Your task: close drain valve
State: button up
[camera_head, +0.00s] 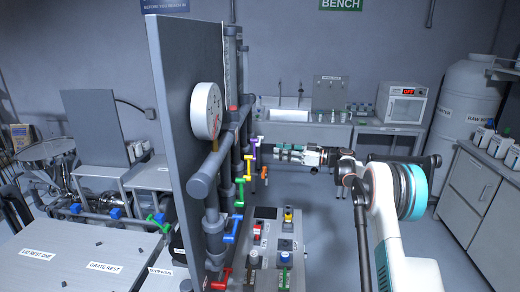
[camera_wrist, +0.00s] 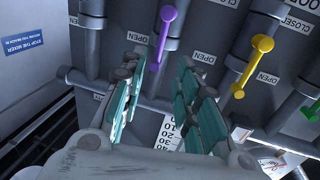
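My gripper (camera_head: 280,152) points left at the pipe panel in the head view. In the wrist view its two teal-padded fingers (camera_wrist: 163,85) are spread, with nothing between them. A purple valve handle (camera_wrist: 163,35) lies just beyond the fingertips, apart from them; it also shows in the head view (camera_head: 254,139). A yellow handle (camera_wrist: 252,65) is to its right, and a green handle (camera_wrist: 312,108) is at the right edge. In the head view, a blue handle (camera_head: 234,229) and a red handle (camera_head: 222,278) are lower down. No readable label tells which is the drain valve.
A grey upright panel (camera_head: 185,130) with a round gauge (camera_head: 206,110) stands left of the pipes. A control box (camera_head: 275,240) with several switches sits below my gripper. A sink bench (camera_head: 300,115) is behind. Floor to the right is partly clear.

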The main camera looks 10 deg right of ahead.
jog(key=x, duration=0.9)
jog(key=shift+w+a, duration=0.1)
grip_shut()
